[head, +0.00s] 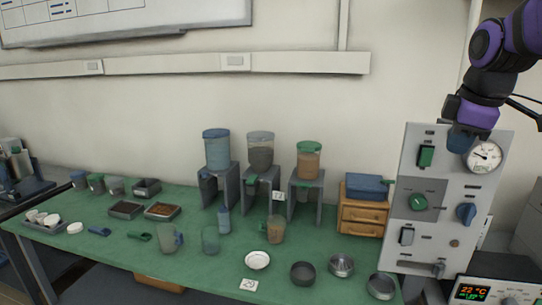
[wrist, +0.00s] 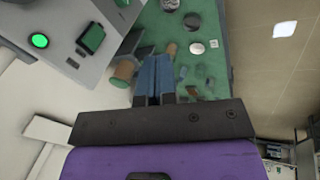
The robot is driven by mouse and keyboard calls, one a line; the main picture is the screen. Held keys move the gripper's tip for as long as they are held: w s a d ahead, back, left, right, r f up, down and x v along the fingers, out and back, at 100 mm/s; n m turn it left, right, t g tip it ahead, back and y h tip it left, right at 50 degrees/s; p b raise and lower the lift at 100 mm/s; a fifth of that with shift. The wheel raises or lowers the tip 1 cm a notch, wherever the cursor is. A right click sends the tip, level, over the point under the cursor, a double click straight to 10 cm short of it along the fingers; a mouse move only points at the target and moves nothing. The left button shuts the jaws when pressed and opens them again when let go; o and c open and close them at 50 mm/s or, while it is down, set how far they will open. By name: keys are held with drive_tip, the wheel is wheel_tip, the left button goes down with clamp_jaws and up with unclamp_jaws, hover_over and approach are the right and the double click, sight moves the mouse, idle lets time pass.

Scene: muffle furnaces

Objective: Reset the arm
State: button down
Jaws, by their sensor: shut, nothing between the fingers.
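My arm, purple and black, hangs down at the upper right of the head view. My gripper (head: 461,142) points downward in front of the upper part of the grey control panel (head: 425,232), close beside the round dial gauge (head: 484,156). I cannot tell how far it is from the panel. In the wrist view the blue fingers of my gripper (wrist: 154,76) are together and hold nothing.
A green-topped table (head: 100,255) carries three dispensers, cups, bowls and trays. A small wooden drawer unit (head: 362,217) stands just left of the panel. A box with a temperature display (head: 492,293) sits at the lower right.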

drive_tip(key=s+a+f+m, duration=0.2)
drive_tip(key=s+m, duration=0.3)
drive_tip(key=s, duration=0.3)
drive_tip(key=s+a+f+m+t, duration=0.1)
drive_tip(key=s+a+f+m, duration=0.2)
drive_tip(key=s+m, duration=0.3)
drive_tip(key=shift+s+a+y, duration=0.4)
drive_tip(key=shift+s+a, duration=0.4)
drive_tip(key=shift+s, duration=0.8)
